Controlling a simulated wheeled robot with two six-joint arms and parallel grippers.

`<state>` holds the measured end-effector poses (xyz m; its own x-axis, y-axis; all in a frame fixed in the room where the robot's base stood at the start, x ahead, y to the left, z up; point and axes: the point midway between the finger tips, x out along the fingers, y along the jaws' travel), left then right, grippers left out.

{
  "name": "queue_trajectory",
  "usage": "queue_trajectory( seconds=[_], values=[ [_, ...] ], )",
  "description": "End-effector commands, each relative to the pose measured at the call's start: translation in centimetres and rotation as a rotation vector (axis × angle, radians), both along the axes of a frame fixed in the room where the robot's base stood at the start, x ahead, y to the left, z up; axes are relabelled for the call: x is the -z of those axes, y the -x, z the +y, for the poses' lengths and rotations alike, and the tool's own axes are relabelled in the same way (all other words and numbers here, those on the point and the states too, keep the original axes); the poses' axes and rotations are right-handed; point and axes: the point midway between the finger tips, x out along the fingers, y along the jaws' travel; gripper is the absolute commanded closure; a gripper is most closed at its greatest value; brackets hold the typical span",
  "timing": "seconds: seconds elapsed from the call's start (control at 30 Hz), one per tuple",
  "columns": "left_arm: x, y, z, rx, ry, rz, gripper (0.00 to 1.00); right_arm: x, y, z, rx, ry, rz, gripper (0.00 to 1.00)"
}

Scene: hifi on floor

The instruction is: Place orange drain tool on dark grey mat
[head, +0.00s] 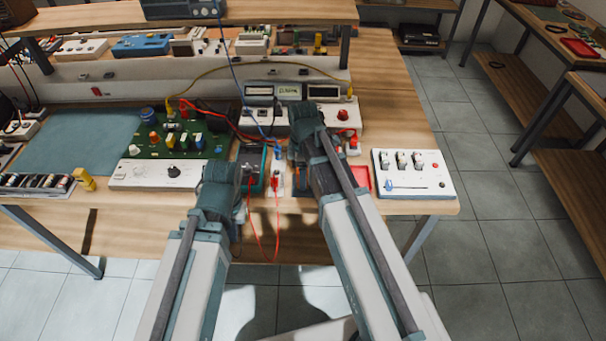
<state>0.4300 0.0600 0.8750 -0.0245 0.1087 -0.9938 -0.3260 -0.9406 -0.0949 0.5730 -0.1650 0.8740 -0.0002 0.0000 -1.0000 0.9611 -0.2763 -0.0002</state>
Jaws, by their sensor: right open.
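I cannot make out an orange drain tool in the head view. A flat grey-teal mat (82,145) lies on the left part of the wooden bench; it is the only mat-like surface I see, and it looks bare. My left gripper (245,172) is over the bench's front part, right of the green circuit board; its fingers are too hidden to tell their opening. My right gripper (297,125) is open, farther back, in front of the meter unit. No held object shows in it. Both grippers are well to the right of the mat.
Red, yellow and blue cables loop around the meter unit (270,118). A white switch box (413,174) sits at the right front. A raised shelf (200,14) crosses the back.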

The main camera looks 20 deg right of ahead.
Motion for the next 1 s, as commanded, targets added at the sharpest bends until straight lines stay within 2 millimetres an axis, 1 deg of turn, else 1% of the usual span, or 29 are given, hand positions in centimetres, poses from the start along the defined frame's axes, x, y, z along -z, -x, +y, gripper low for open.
queue_trajectory(
  seconds=[0.03,0.6,0.77,0.93,1.0],
  values=[
    [-1.1,0.0,0.0,0.0,0.0,0.0,1.0,-1.1,0.0,0.0,0.0,0.0,0.0,0.33],
    [-9.7,0.0,0.0,0.0,0.0,0.0,1.0,-9.7,0.0,0.0,0.0,0.0,0.0,0.33],
    [-10.9,0.0,0.0,0.0,0.0,0.0,1.0,-10.9,0.0,0.0,0.0,0.0,0.0,0.33],
    [-11.0,0.0,0.0,0.001,0.0,0.0,1.0,-11.0,0.0,0.0,0.001,0.0,0.0,0.33],
    [-10.9,0.0,0.0,0.001,0.0,0.0,1.0,-10.9,0.4,0.4,0.018,0.002,0.002,0.33]
  ],
)
